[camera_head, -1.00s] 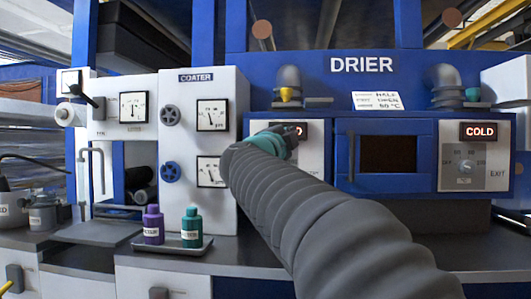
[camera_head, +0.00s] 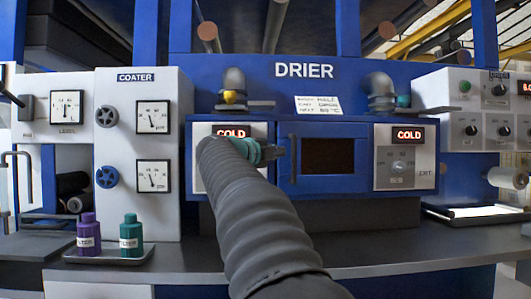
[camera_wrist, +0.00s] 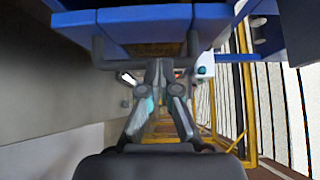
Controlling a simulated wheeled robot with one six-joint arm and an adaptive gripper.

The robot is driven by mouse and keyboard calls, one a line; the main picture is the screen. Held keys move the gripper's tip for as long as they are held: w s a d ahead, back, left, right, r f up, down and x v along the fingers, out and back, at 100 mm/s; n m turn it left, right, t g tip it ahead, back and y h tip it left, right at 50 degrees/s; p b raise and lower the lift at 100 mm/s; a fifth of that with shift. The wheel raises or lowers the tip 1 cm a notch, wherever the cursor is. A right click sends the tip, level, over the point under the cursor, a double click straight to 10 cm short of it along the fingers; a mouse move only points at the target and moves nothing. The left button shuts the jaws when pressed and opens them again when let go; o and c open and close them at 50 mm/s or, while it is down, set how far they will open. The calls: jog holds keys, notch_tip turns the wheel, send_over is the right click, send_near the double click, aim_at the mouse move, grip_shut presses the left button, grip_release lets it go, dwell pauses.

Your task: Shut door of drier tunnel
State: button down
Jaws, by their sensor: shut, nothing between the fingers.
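The drier tunnel door (camera_head: 287,188) is a blue panel with a dark window, between two grey control panels under the DRIER sign. Its vertical bar handle (camera_head: 293,158) is at the door's left edge. I cannot tell from these views whether the door stands slightly ajar. My gripper (camera_head: 281,151) is shut and empty, pointing right, with its tips close to the handle. In the wrist view, the shut fingers (camera_wrist: 159,70) are beside the handle bar (camera_wrist: 110,64), with the blue door (camera_wrist: 140,25) beyond; contact is unclear. My arm covers part of the left control panel.
The drier's left and right (camera_head: 404,160) panels both show COLD. A card (camera_head: 319,105) is above the door. Purple (camera_head: 89,235) and teal (camera_head: 131,238) bottles stand on a tray at the left. The grey counter (camera_head: 400,250) right of my arm is clear.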

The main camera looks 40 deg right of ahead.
jog(key=shift+w+d+p, duration=0.15)
jog(key=shift+w+d, duration=0.5)
jog(key=shift+w, duration=0.3)
jog(key=shift+w+d+p, duration=0.15)
jog(key=shift+w+d, duration=0.5)
jog(key=shift+w, duration=0.3)
jog(key=shift+w, duration=0.1)
